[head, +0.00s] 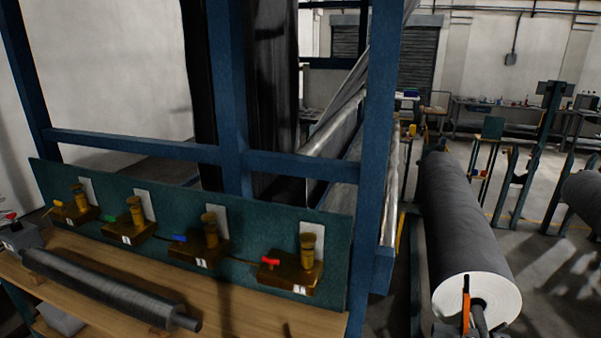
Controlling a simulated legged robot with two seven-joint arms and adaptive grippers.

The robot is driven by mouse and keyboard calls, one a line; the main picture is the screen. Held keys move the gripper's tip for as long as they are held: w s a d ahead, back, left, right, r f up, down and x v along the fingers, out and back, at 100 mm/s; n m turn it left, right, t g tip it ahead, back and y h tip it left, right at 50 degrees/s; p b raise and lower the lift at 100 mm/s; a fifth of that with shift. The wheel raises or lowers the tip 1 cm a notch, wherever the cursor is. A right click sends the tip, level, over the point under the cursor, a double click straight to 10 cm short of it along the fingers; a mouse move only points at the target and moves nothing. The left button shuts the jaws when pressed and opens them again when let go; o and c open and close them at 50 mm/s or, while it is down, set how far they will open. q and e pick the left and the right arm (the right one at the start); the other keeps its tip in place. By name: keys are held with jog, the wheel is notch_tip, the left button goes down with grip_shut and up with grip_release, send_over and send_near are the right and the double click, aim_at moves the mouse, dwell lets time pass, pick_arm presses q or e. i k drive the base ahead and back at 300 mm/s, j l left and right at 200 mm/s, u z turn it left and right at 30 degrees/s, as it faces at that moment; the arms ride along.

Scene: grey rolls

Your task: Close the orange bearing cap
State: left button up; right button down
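The orange bearing cap (466,301) shows at the lower right of the head view as a narrow orange piece standing upright. It is in front of the white end face of a large grey roll (455,215), just left of the roll's dark shaft end (480,315). It appears raised rather than lying over the shaft. The lower part of its mount is cut off by the bottom edge of the picture. Neither of my grippers is recognisable in this view.
A wooden bench (250,315) holds a dark ribbed roller (105,288). Brass valves with coloured handles line a green panel (335,235) behind it. A blue frame post (375,160) stands between bench and large roll. Floor shows right of the roll.

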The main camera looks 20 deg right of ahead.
aim_at(466, 295)
jog(key=i+z, duration=0.15)
jog(key=z, duration=0.25)
jog(key=i+j+z, duration=0.1)
jog(key=z, duration=0.35)
jog(key=i+j+z, duration=0.1)
jog(key=z, duration=0.3)
jog(key=j+z, duration=0.2)
jog(key=z, duration=0.25)
jog(key=i+j+z, duration=0.1)
jog(key=z, duration=0.3)
jog(key=j, duration=0.1)
